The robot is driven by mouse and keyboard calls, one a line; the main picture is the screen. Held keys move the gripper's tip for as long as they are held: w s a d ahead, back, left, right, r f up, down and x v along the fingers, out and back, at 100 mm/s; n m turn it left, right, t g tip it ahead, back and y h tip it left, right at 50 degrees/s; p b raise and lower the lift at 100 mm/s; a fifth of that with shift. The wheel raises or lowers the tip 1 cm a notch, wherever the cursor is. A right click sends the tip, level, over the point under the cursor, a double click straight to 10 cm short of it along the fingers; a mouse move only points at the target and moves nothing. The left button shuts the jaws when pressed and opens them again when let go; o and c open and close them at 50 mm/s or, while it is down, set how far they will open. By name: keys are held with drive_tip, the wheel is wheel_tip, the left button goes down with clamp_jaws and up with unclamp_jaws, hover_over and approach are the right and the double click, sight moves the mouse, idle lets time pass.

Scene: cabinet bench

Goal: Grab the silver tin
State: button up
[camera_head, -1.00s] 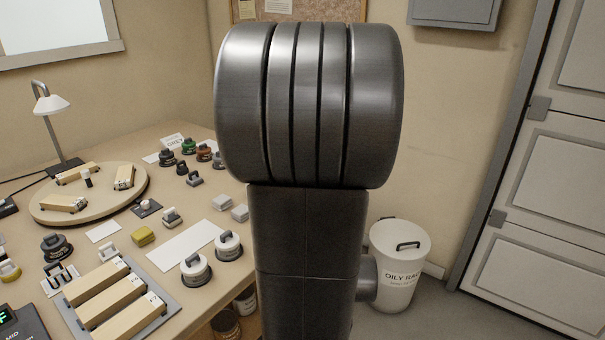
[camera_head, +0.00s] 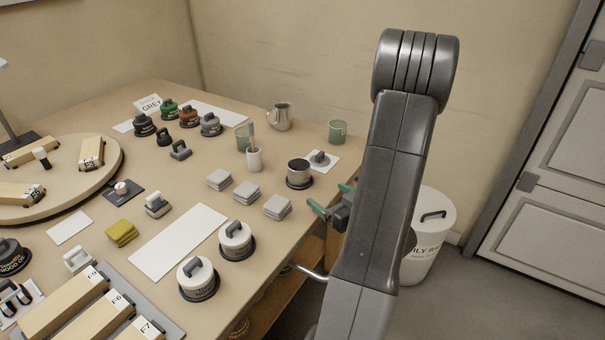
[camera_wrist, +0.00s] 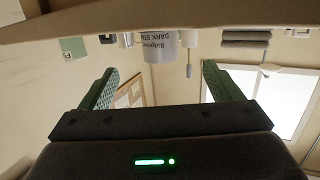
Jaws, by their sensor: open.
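An open silver tin (camera_head: 299,173) with a dark inside stands upright on a black base near the bench's right edge. In the wrist view, which is upside down, a grey tin (camera_wrist: 158,46) lettered "DARK STAIN" shows ahead, between the lines of my fingers and beyond their tips. It looks like the same tin. My gripper (camera_head: 331,198) has green fingers and is open and empty at the bench's right edge, a little nearer the camera than the tin. Its spread fingers also show in the wrist view (camera_wrist: 159,72).
A lid on a white card (camera_head: 320,159) lies just behind the tin. Grey folded pads (camera_head: 277,207) lie left of my gripper. A metal jug (camera_head: 280,117), a green cup (camera_head: 338,131) and a white cup with a brush (camera_head: 254,159) stand nearby.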

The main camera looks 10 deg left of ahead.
sight(306, 179)
drive_tip(key=x, duration=1.2)
drive_tip(key=shift+w+a+f, duration=0.1)
drive_tip(key=shift+w, duration=0.05)
drive_tip(key=c, duration=1.2)
